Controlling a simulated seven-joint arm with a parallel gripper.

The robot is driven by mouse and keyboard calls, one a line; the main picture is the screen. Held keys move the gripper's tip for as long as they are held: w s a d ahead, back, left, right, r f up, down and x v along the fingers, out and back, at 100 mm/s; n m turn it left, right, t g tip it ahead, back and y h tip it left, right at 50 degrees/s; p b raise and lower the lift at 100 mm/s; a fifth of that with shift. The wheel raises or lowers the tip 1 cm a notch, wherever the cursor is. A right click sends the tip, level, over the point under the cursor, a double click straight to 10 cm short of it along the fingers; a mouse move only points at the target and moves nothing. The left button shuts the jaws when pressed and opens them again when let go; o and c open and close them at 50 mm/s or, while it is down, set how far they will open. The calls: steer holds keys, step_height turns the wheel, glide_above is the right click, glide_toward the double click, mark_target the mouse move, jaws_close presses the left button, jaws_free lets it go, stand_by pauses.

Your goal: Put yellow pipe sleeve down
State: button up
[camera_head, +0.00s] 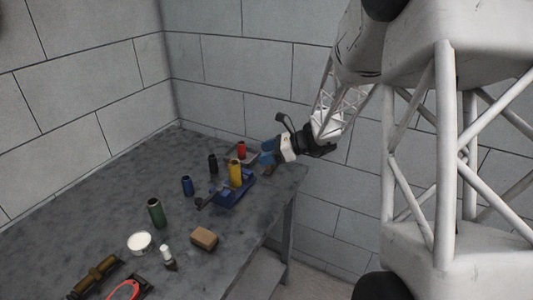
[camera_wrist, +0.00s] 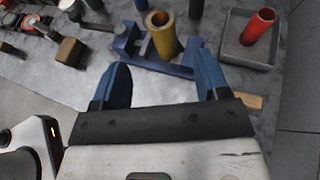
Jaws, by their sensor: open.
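The yellow pipe sleeve (camera_head: 235,173) stands upright at the blue vise-like fixture (camera_head: 232,194) near the right edge of the table. In the wrist view the sleeve (camera_wrist: 163,38) shows its open top and stands between the raised parts of the blue fixture (camera_wrist: 126,38). My gripper (camera_head: 267,154) is to the right of the sleeve, near the table's edge. In the wrist view its blue fingers (camera_wrist: 162,72) are spread wide and empty, with the sleeve ahead of the gap and apart from both fingers. The sleeve's lower end is partly hidden by the fixture.
A red sleeve (camera_wrist: 259,24) stands in a grey tray (camera_wrist: 236,51) beside the fixture. Black (camera_head: 213,163), blue (camera_head: 187,186) and green (camera_head: 155,213) sleeves stand to the left. A brown block (camera_head: 204,238) and white round item (camera_head: 139,242) lie nearer. Walls bound the table's back.

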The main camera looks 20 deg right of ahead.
steer(key=s+a+r+n+g+h, duration=0.1)
steer(key=s+a+r+n+h, duration=0.1)
steer(key=s+r+n, duration=0.3)
steer(key=s+a+n+g+h, duration=0.1)
steer(key=s+a+n+g, duration=0.15)
steer(key=s, duration=0.45)
steer(key=s+a+r+n+g+h, duration=0.1)
steer(key=s+a+r+n+h, duration=0.15)
steer(key=s, duration=0.35)
steer(key=s+d+r+n+t+h, duration=0.1)
steer(key=s+r+n+h, duration=0.1)
steer(key=s+n, duration=0.4)
steer(key=s+d+r+n+h, duration=0.1)
steer(key=s+n+h, duration=0.4)
steer(key=s, duration=0.9)
steer(key=shift+s+r+n+t, duration=0.2)
steer(key=shift+r+n+t, duration=0.15)
steer(key=shift+r+n, duration=0.4)
